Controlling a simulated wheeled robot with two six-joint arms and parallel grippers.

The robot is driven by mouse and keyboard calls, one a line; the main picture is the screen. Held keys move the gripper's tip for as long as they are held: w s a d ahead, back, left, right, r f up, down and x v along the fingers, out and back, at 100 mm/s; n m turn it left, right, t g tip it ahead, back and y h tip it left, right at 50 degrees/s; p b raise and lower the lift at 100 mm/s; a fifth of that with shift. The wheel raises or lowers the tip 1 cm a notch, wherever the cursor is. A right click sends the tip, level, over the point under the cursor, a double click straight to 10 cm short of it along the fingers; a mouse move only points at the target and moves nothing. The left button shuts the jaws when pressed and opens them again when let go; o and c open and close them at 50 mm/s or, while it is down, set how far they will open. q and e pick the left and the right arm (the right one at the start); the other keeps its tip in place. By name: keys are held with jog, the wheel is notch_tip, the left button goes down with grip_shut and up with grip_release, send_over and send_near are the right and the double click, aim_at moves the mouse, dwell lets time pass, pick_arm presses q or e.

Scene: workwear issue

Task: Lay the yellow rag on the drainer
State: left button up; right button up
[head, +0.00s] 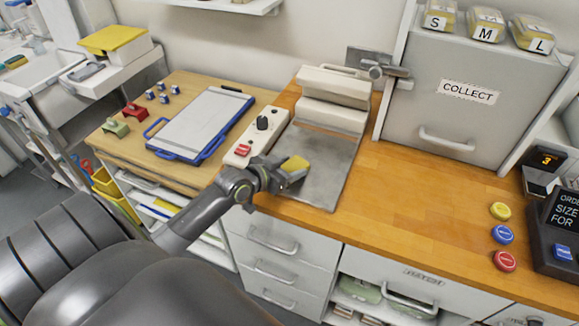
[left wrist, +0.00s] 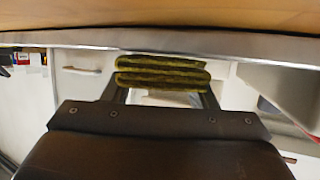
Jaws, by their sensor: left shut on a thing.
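My left gripper (head: 285,172) is shut on the yellow rag (head: 295,163), above the near part of a grey metal plate. In the left wrist view the rag (left wrist: 160,73) shows as a folded, layered olive-yellow pad between the two fingers. The drainer is not plain to me; a white draining surface (head: 120,68) beside the sink at the far left may be it. A white block with a yellow top stands at its back, and a grey item lies on its front. My right gripper is not in view.
The grey plate (head: 315,165) belongs to a press with a cream upper part (head: 333,85). To its left are a control strip (head: 256,140), a blue-edged clipboard (head: 200,125) and small coloured pieces. A grey COLLECT cabinet (head: 450,110) stands right. The wooden counter (head: 410,190) has free room.

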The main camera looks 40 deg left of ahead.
pick_arm(q)
jog(key=shift+f, duration=0.15)
jog(key=o, duration=1)
jog(key=shift+c, duration=0.2)
